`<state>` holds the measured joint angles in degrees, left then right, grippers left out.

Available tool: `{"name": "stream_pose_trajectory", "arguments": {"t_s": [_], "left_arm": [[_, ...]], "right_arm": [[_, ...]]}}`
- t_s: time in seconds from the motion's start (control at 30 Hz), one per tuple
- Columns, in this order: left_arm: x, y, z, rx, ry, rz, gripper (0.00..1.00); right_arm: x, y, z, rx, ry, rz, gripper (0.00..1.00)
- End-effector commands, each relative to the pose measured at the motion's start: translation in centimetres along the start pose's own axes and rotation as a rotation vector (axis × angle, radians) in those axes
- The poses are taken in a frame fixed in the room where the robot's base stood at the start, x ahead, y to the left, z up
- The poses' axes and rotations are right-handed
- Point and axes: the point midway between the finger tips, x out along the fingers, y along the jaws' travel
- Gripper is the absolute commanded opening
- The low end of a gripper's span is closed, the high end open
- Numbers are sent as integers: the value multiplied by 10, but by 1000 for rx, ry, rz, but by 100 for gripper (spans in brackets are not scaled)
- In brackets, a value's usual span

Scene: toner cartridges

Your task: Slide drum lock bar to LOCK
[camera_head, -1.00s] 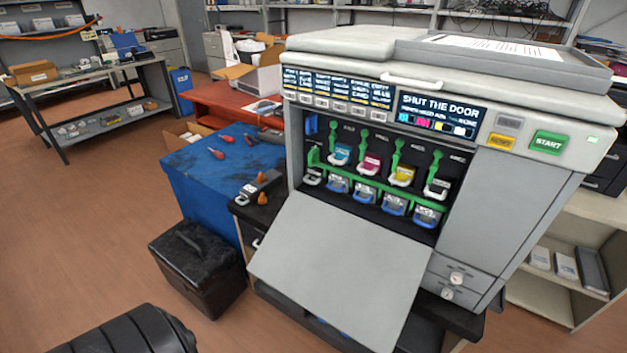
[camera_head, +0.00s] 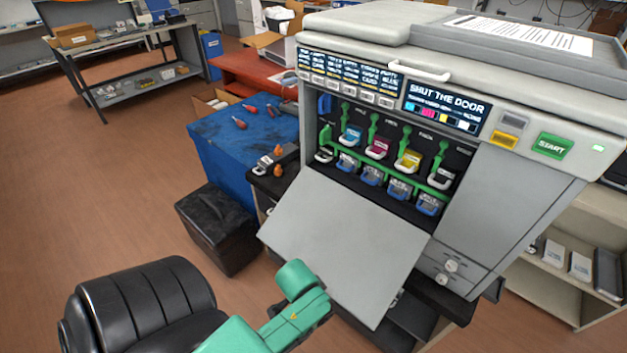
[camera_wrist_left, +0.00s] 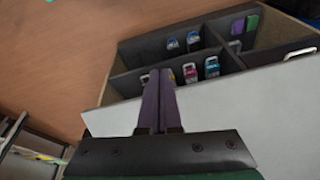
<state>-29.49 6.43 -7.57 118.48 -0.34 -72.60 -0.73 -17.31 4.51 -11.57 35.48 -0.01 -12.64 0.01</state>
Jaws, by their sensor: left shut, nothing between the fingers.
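A green bar with an upright tab at its left end (camera_head: 325,139) runs across the open bay of the grey printer (camera_head: 520,185), in the head view. Its markings are too small to read. Above it stand green levers and cyan, magenta (camera_head: 377,148), yellow (camera_head: 408,160) and black cartridges. Blue-handled units (camera_head: 371,175) sit below it. The printer's front door (camera_head: 340,235) hangs open and down. My left arm shows low in the head view, its gripper out of frame. In the left wrist view my left gripper (camera_wrist_left: 159,82) is shut and empty. My right gripper is not seen.
In the left wrist view a dark divided bin (camera_wrist_left: 120,82) holds several cartridges, just beyond my fingertips. The head view shows a blue table (camera_head: 235,165) with red-handled tools, a black bin (camera_head: 218,230) and a grey shelf (camera_head: 85,80). The left floor is open.

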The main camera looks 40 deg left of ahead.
Motion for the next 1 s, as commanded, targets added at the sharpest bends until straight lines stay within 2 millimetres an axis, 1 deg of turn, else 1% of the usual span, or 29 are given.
{"name": "stream_pose_trajectory", "arguments": {"t_s": [0.03, 0.07, 0.1, 0.13, 0.17, 0.2, 0.27, 0.3, 0.37, 0.4, 0.47, 0.5, 0.6, 0.67, 0.73, 0.87, 1.0], "left_arm": [[-28, -7, -14, 10, 33, -17, 0], [-42, -13, -23, 24, 56, -33, 0], [-57, -23, -35, 47, 92, -63, 0], [-67, -32, -44, 70, 123, -91, 0], [-75, -42, -55, 98, 159, -124, 0], [-84, -58, -69, 140, 208, -176, 0], [-94, -82, -91, 216, 280, -265, 0], [-101, -99, -106, 273, 328, -334, 0], [-112, -128, -130, 373, 397, -453, 0], [-121, -148, -147, 452, 441, -546, 0], [-136, -178, -171, 587, 497, -702, 0], [-147, -196, -186, 680, 525, -807, 0], [-170, -224, -211, 877, 559, -1020, 0], [-178, -232, -219, 951, 566, -1096, 0], [-182, -235, -224, 991, 569, -1137, 0], [-177, -240, -232, 996, 572, -1143, 0], [-167, -251, -251, 995, 573, -1143, 0]], "right_arm": [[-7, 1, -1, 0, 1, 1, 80], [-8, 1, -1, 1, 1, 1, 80], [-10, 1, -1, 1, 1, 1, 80], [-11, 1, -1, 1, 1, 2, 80], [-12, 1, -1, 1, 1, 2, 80], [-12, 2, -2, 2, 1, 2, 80], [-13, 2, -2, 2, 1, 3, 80], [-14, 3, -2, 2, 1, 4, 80], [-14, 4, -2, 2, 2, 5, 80], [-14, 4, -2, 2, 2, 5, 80], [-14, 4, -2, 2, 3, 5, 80], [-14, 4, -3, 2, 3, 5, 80], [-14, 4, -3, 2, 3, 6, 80], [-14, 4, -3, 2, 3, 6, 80], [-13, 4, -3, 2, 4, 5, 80], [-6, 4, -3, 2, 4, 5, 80], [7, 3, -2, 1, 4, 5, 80]]}}
